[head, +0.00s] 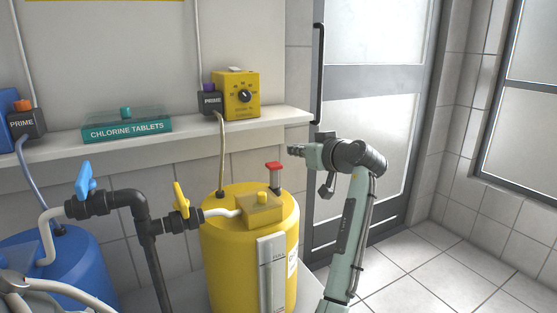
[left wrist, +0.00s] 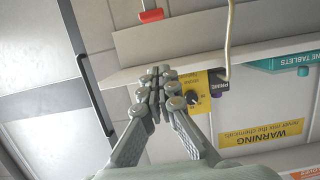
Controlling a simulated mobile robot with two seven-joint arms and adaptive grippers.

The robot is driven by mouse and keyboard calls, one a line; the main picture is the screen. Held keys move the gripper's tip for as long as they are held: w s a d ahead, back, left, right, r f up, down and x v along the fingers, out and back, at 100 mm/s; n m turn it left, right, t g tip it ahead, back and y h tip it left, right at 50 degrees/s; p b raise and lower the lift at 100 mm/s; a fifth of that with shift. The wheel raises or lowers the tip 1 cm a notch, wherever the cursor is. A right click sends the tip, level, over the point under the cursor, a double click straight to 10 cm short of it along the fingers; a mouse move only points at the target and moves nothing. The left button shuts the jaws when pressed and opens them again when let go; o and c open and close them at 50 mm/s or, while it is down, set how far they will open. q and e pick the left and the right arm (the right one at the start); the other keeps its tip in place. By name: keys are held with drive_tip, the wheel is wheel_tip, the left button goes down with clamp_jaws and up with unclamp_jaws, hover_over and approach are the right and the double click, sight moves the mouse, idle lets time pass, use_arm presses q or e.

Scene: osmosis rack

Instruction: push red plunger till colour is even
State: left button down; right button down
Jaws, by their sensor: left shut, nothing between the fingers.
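The red plunger (head: 274,166) stands upright on top of the yellow tank (head: 219,265). Its red cap also shows at the top edge of the left wrist view (left wrist: 151,15). My left gripper (head: 292,150) is to the right of the plunger and a little above its cap in the head view. Its fingers (left wrist: 160,74) are shut together with nothing between them, and appear apart from the plunger. The liquid inside the tank cannot be seen. My right gripper is not in view.
A shelf (head: 180,146) behind the tank carries a yellow dosing box (head: 236,95) and a teal chlorine tablets box (head: 126,130). Black pipes with a yellow valve (head: 181,200) and blue valve (head: 84,180) are left. A glazed door (head: 375,110) and clear floor (head: 455,265) are right.

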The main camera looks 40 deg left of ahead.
sight(274, 166)
use_arm(q)
drive_tip(key=shift+a, duration=0.15)
